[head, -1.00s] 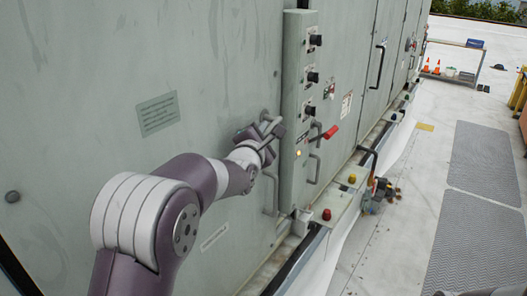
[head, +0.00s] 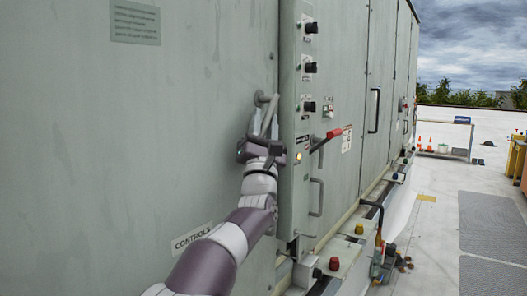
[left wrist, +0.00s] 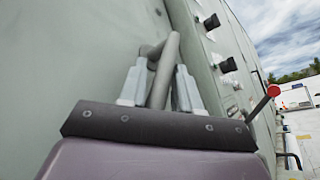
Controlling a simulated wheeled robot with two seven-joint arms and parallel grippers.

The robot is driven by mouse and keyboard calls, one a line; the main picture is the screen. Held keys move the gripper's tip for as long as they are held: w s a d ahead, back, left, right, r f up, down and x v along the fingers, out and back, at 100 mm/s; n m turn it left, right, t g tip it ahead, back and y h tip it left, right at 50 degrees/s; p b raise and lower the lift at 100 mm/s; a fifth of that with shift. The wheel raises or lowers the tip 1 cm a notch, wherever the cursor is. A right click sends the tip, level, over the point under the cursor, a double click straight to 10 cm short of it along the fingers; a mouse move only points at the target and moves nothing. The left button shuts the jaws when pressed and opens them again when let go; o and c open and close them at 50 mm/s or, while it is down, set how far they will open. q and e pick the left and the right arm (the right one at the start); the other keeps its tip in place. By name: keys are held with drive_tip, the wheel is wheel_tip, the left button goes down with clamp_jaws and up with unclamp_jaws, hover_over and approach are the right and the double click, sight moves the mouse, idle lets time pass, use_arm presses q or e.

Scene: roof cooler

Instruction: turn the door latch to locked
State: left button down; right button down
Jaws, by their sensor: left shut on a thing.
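A grey bar handle (head: 262,99) stands off the big grey-green door at its right edge. My left gripper (head: 264,138) is at this bar, below its upper mount. In the left wrist view the two pale fingers of the gripper (left wrist: 160,86) lie on either side of the bar (left wrist: 167,62), shut on it. The bar's lower part is hidden by my gripper. Whether this bar is the latch itself, and any lock marking, I cannot tell. My right gripper is not in view.
Right of the bar is a control strip with black knobs (head: 310,67), a lit yellow lamp (head: 298,156), a red-handled lever (head: 326,139) and a pull handle (head: 318,197). A "CONTROLS" label (head: 192,238) is low on the door. Roof floor (head: 425,225) at right is largely open.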

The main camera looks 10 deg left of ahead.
use_arm(q)
drive_tip(key=shift+w+f, duration=0.3)
drive_tip(key=shift+w, duration=0.05)
drive_tip(key=shift+s+p, duration=0.1)
drive_tip(key=shift+p, duration=0.2)
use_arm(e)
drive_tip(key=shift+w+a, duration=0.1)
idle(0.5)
use_arm(q)
drive_tip(key=c, duration=1.1)
unclamp_jaws()
drive_tip(key=shift+d, duration=0.15)
drive_tip(key=shift+w+d, duration=0.1)
drive_tip(key=shift+w, duration=0.15)
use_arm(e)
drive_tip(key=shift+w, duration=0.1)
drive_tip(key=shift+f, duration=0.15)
